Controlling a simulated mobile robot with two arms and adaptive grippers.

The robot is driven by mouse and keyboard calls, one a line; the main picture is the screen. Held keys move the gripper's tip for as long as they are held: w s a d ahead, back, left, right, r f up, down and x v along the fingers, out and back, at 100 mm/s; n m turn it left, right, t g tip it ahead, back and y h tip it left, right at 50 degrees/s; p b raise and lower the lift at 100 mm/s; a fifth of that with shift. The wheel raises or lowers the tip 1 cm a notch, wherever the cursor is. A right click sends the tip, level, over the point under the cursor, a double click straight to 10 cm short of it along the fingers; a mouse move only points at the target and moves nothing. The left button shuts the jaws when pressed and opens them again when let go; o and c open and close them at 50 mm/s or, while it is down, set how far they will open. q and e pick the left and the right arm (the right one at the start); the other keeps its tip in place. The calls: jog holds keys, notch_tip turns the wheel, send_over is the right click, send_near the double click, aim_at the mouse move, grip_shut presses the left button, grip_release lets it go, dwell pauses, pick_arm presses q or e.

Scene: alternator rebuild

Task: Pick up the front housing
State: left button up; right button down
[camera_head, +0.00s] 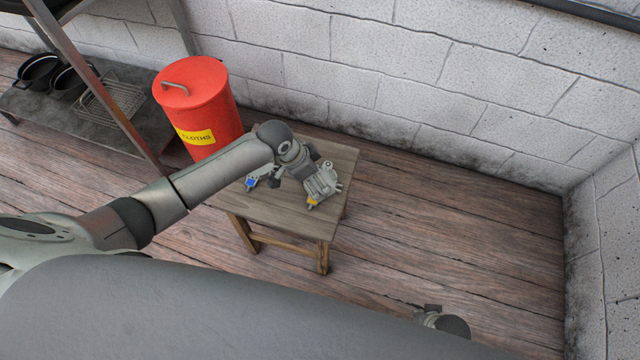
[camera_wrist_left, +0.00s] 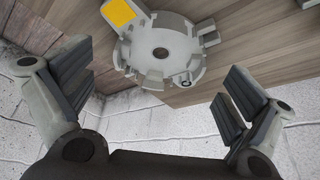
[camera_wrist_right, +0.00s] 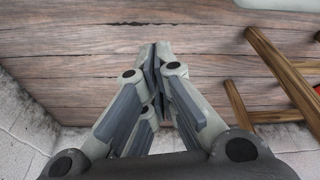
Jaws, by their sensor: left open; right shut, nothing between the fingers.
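The front housing (camera_head: 322,184) is a grey metal casting with a round hub hole, notched edges and a yellow patch. It lies on a small wooden stool (camera_head: 285,219) near the stool's right edge. In the left wrist view the housing (camera_wrist_left: 165,47) shows beyond and between the spread fingers. My left gripper (camera_wrist_left: 155,100) is open and empty. In the head view it is close above the housing, partly hidden by its own wrist. My right gripper (camera_wrist_right: 155,70) is shut and empty, away from the stool, over the wooden floor.
A blue-marked part (camera_head: 251,183) lies on the stool, partly hidden by my left arm. A red cloths bin (camera_head: 200,105) stands behind the stool. A metal shelf (camera_head: 40,108) with dark pans is at the left. White block walls close the back and right. Floor right of the stool is clear.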

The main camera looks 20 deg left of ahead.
pick_arm(q)
jog(key=shift+x, duration=1.1)
pick_arm(e)
jog(key=shift+w+r, duration=0.25)
jog(key=shift+r, duration=0.35)
jog(key=shift+w+r, duration=0.2)
jog(key=shift+r, duration=0.35)
pick_arm(q)
jog(key=c, duration=1.1)
jog(key=shift+c, duration=0.5)
jog(key=shift+r, duration=0.1)
